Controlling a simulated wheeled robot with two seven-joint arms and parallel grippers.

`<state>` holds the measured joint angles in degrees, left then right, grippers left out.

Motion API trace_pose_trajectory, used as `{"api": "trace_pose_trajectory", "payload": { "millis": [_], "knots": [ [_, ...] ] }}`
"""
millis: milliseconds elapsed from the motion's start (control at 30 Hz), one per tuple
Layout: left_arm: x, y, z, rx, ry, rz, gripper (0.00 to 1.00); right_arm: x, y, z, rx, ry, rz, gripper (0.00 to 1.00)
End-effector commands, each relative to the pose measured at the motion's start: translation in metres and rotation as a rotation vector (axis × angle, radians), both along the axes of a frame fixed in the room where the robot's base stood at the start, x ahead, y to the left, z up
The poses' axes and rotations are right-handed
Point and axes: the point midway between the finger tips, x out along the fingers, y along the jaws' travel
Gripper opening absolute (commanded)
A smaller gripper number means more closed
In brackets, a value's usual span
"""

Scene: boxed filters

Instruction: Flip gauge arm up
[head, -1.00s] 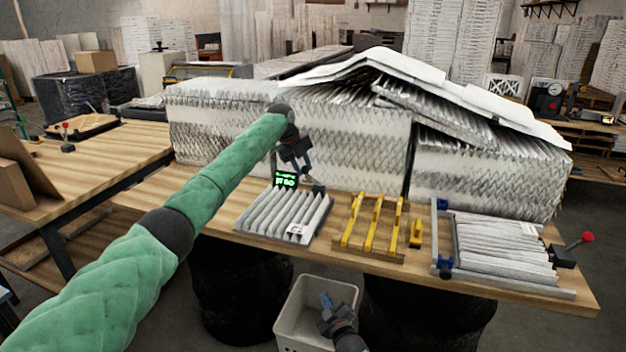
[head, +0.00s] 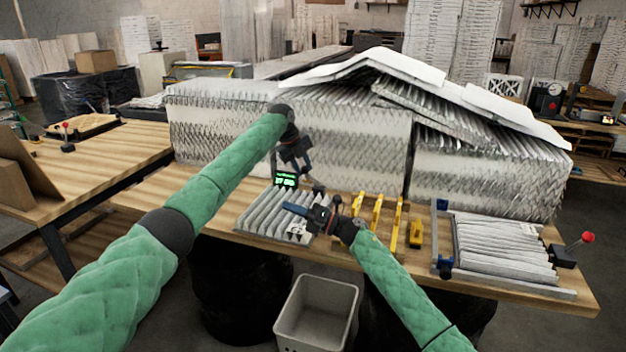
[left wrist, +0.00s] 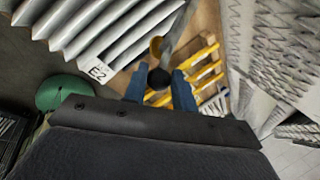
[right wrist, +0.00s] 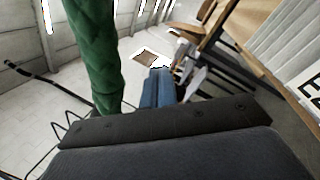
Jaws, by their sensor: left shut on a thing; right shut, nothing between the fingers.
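The gauge arm shows in the left wrist view as a grey bar (left wrist: 178,32) ending in a round black knob (left wrist: 159,78). My left gripper (head: 307,173) is shut on that knob, with a blue finger on each side. In the head view the gauge arm is small and mostly hidden by the grippers. A small display with green digits (head: 286,180) stands beside it. A grey pleated filter (head: 268,210) lies in front, with a white label reading E2 (left wrist: 96,72). My right gripper (head: 290,209) is shut and empty, above the filter's right part; its blue fingers meet in the right wrist view (right wrist: 158,85).
A yellow-barred wooden rack (head: 376,216) and a yellow block (head: 416,234) are right of the filter. A framed pleated filter (head: 505,250) with a red-knobbed lever (head: 587,238) sits further right. Stacked filters (head: 350,150) wall off the back. A white bin (head: 318,308) stands below.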

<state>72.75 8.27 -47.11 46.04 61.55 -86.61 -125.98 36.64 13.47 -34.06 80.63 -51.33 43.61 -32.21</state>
Motion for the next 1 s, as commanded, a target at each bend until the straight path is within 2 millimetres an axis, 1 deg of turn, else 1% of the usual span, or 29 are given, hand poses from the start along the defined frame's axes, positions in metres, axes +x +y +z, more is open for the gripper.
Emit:
{"api": "trace_pose_trajectory", "payload": {
  "millis": [33,167,300,400,500,600,667,767,867,1000],
  "knots": [
    [-0.002,-0.007,-0.003,-0.003,0.002,-0.006,0.0,0.013,-0.011,0.0,-0.054,-0.046,-0.002,0.0],
    [-0.002,-0.007,-0.003,-0.003,0.002,-0.006,0.0,0.044,-0.044,-0.006,-0.187,-0.153,-0.013,0.0],
    [-0.002,-0.007,-0.003,-0.003,0.002,-0.006,0.0,0.08,-0.089,-0.013,-0.316,-0.244,-0.037,0.0],
    [-0.002,-0.007,-0.003,-0.004,0.001,-0.006,0.0,0.099,-0.119,-0.016,-0.388,-0.294,-0.051,0.0],
    [-0.002,-0.007,-0.003,-0.004,0.0,-0.006,0.0,0.112,-0.143,-0.017,-0.44,-0.327,-0.062,0.0],
    [-0.002,-0.007,-0.003,-0.004,0.0,-0.006,0.0,0.12,-0.157,-0.016,-0.47,-0.348,-0.068,0.0],
    [-0.002,-0.007,-0.003,-0.004,0.0,-0.006,0.0,0.123,-0.16,-0.017,-0.479,-0.353,-0.069,0.0],
    [-0.002,-0.007,-0.003,-0.004,0.0,-0.006,0.0,0.125,-0.157,-0.018,-0.483,-0.356,-0.069,0.0],
    [-0.002,-0.007,-0.003,-0.004,0.0,-0.006,0.0,0.128,-0.145,-0.019,-0.482,-0.357,-0.068,0.0],
    [-0.002,-0.007,-0.003,-0.004,0.0,-0.006,0.0,0.134,-0.123,-0.02,-0.482,-0.357,-0.068,0.0]
  ]
}}
